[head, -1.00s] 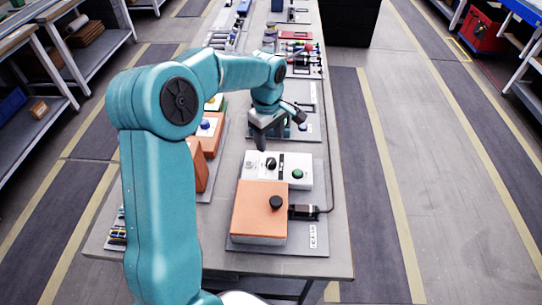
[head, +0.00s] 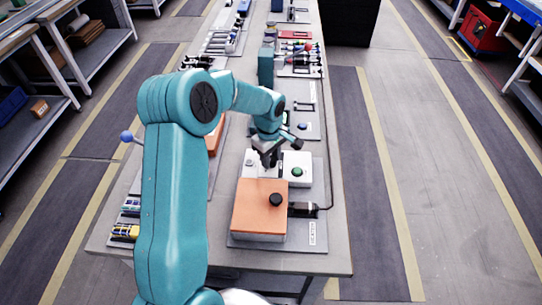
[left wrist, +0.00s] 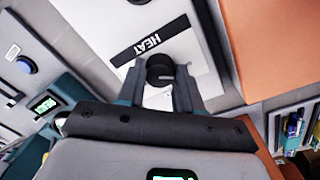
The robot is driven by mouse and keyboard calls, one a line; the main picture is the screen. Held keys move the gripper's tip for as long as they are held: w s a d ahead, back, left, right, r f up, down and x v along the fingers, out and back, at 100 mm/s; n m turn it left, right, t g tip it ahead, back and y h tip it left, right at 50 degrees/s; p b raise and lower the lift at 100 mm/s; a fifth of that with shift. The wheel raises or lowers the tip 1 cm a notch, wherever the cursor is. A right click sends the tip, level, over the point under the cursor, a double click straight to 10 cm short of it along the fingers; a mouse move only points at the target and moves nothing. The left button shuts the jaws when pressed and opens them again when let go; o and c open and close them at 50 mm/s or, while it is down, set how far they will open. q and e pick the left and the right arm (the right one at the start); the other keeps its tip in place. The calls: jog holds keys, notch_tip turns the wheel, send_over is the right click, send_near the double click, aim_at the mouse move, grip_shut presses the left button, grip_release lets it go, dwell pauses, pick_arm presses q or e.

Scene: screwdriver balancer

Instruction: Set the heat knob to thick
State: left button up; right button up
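The heat knob (left wrist: 159,69) is black and round, with a pale line across it. It sits on a white panel by a black "HEAT" label (left wrist: 150,45) in the left wrist view. My left gripper (left wrist: 161,72) has its two fingers apart, one on each side of the knob; contact cannot be told. In the head view my left gripper (head: 268,160) points down at the white control box (head: 298,160) and hides the knob. The box also carries a green button (head: 297,172). No "thick" mark can be read. My right gripper is not in view.
More devices line the bench further back.

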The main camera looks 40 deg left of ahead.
pick_arm(q)
jog(key=shift+m, duration=0.3)
jog(key=shift+m+b, duration=0.55)
jog(key=shift+m, duration=0.45)
jog(key=m, duration=0.3)
jog(key=shift+r+m+b, duration=0.1)
jog(key=shift+m+b, duration=0.3)
jog(key=m, duration=0.3)
jog(key=shift+w+a, duration=0.1)
jog(key=m, duration=0.4)
jog(key=shift+r+h, duration=0.1)
jog(key=shift+h, duration=0.2)
jog(key=m, duration=0.5)
jog(key=shift+m+g, duration=0.3)
jog(key=shift+w+a+m, duration=0.1)
jog(key=shift+m, duration=2.4)
